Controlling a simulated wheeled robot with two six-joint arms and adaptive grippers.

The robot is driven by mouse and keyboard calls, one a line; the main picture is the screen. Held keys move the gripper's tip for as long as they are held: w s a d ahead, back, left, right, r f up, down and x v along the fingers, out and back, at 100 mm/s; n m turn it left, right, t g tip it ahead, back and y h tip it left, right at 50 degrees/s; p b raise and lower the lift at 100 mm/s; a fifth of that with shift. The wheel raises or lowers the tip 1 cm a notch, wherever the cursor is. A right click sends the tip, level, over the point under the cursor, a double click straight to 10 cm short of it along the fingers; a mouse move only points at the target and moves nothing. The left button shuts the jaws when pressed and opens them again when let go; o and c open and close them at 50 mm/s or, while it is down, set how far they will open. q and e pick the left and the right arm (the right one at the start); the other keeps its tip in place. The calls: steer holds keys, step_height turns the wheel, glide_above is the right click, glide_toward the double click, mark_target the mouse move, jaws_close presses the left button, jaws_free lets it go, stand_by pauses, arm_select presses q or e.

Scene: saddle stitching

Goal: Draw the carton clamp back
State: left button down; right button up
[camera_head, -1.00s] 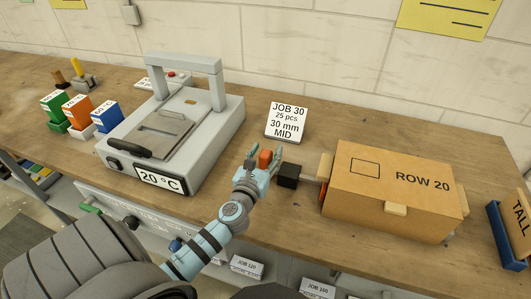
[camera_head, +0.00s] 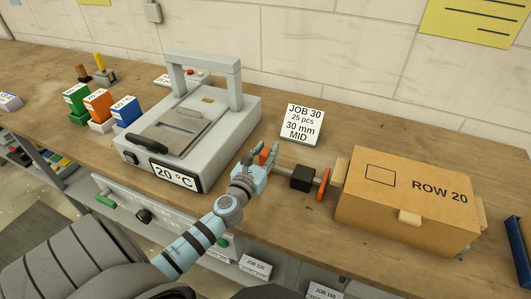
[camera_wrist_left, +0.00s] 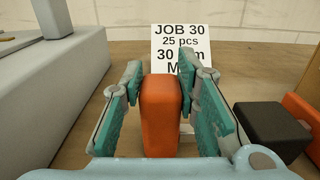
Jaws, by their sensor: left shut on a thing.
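The carton (camera_head: 385,207), marked ROW 20, lies on the bench at right. On its left side is the clamp: an upright orange plate (camera_head: 324,185), a black block (camera_head: 302,177) and a rod with an orange knob (camera_head: 264,155) at its left end. The orange plate stands apart from the pale wooden piece (camera_head: 341,174) at the carton's side. My left gripper (camera_head: 262,158) is shut on the orange knob, which also shows between its teal fingers in the left wrist view (camera_wrist_left: 161,115). My right gripper is not in view.
A grey press (camera_head: 185,125) reading 20 °C stands left of my gripper. A JOB 30 card (camera_head: 302,124) stands behind it. Green, orange and blue boxes stand farther left. A blue holder (camera_head: 521,250) is at the right edge.

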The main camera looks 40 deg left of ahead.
arm_select(q)
steer(key=shift+r, duration=0.1)
steer(key=c, duration=1.7)
jaws_free()
steer(key=shift+a, duration=0.1)
steer(key=o, duration=0.5)
steer(key=shift+s+a, duration=0.15)
steer(key=shift+a, duration=0.05)
steer(key=shift+d, duration=0.1)
steer(key=shift+s+d, duration=0.15)
steer(key=shift+s, duration=0.15)
steer(key=v, duration=1.1)
steer(key=shift+s, duration=0.15)
